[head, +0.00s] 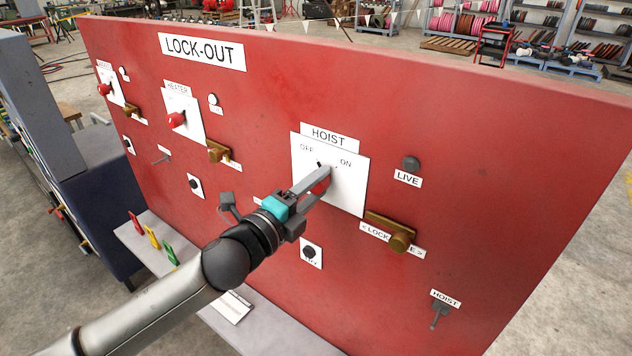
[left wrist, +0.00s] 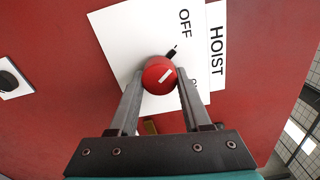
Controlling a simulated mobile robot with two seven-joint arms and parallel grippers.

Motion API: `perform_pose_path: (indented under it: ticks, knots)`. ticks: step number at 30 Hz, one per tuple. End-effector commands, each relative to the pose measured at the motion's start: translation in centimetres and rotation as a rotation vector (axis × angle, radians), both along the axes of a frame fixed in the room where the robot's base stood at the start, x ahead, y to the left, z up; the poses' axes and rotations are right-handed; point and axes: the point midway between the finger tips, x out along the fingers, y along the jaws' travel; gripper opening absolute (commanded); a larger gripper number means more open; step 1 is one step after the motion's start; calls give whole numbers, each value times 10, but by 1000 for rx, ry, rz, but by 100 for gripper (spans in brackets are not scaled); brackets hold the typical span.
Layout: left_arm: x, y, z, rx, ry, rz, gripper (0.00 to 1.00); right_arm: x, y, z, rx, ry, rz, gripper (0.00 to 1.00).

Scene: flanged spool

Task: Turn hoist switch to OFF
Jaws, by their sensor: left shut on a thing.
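My left gripper (head: 322,177) is shut on the knob, one finger on each side in the left wrist view (left wrist: 158,82). The fingers hide most of the knob in the head view. A small dark pointer (left wrist: 171,52) sticks out from the knob towards OFF in the left wrist view. My right gripper is not in view.
The hoist's LIVE lamp (head: 411,163) looks dark. A brass lock slide (head: 398,238) sits below right of the plate. HEATER switch (head: 177,119) and another red switch are further left. A ledge (head: 155,262) with coloured tags runs below the red panel.

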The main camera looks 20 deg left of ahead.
Motion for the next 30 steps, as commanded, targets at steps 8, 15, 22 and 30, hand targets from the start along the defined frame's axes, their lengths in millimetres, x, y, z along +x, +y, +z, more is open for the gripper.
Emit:
perform_pose_path:
  ticks: [8,15,22,30]
  knots:
    - [0,1,1,-62,21,2,0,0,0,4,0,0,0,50]
    - [0,1,1,-73,25,2,0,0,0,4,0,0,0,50]
    - [0,1,1,-73,25,2,50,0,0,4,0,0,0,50]
    - [0,0,1,-71,25,1,78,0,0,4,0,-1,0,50]
